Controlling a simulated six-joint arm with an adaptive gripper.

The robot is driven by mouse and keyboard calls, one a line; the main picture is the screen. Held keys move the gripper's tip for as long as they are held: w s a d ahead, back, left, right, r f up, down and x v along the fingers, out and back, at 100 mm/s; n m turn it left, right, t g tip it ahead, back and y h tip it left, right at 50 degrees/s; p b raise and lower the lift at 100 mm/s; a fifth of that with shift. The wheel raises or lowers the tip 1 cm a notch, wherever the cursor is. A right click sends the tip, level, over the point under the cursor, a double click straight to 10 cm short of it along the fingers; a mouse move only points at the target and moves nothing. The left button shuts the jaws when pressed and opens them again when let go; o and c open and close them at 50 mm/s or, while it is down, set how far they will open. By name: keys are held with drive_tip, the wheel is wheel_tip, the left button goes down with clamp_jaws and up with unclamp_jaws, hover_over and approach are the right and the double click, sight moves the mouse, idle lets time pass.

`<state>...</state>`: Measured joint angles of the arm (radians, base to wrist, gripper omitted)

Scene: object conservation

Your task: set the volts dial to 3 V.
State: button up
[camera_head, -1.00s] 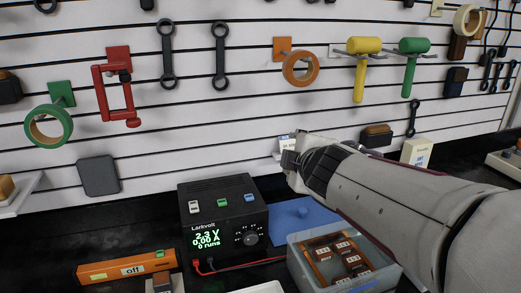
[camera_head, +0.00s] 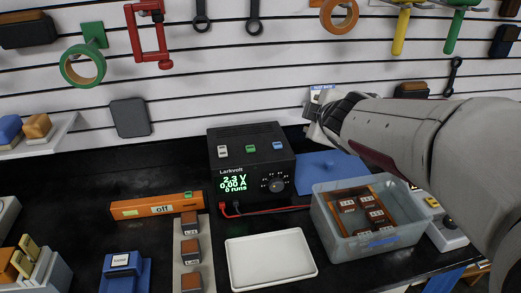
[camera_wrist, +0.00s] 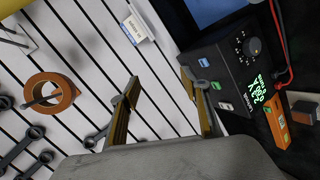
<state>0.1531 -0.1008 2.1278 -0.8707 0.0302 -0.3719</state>
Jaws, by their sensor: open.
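The black power supply (camera_head: 240,160) stands on the dark bench against the slatted wall. Its green display reads about 2.3 V, 0.00 A and 0 runs. The round volts dial (camera_head: 277,186) is on the right of its front face, with marks around it; the marks are too small to read. The dial also shows in the wrist view (camera_wrist: 254,47). My gripper (camera_head: 314,122) is up and to the right of the supply, near the wall, apart from the dial. In the wrist view its two fingers (camera_wrist: 160,100) are spread with nothing between them.
A clear bin (camera_head: 335,225) with brown blocks stands right of the supply, and a white tray (camera_head: 270,262) lies in front. An orange bar labelled "off" (camera_head: 150,207) lies to the left. Red and black leads (camera_head: 262,209) run along the supply's front.

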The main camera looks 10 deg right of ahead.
wheel_tip(320, 180, down, 6)
drive_tip(key=w+m+g, duration=0.2)
drive_tip(key=w+m, duration=0.1)
drive_tip(key=m, duration=0.1)
drive_tip(key=m+g+y, duration=0.3)
drive_tip(key=m+g, duration=0.3)
drive_tip(key=m, duration=0.3)
approach(278, 186)
drive_tip(key=shift+f, duration=0.7)
drive_tip(key=shift+w, duration=0.2)
drive_tip(key=shift+x, duration=3.95)
drive_tip(key=shift+a, duration=0.1)
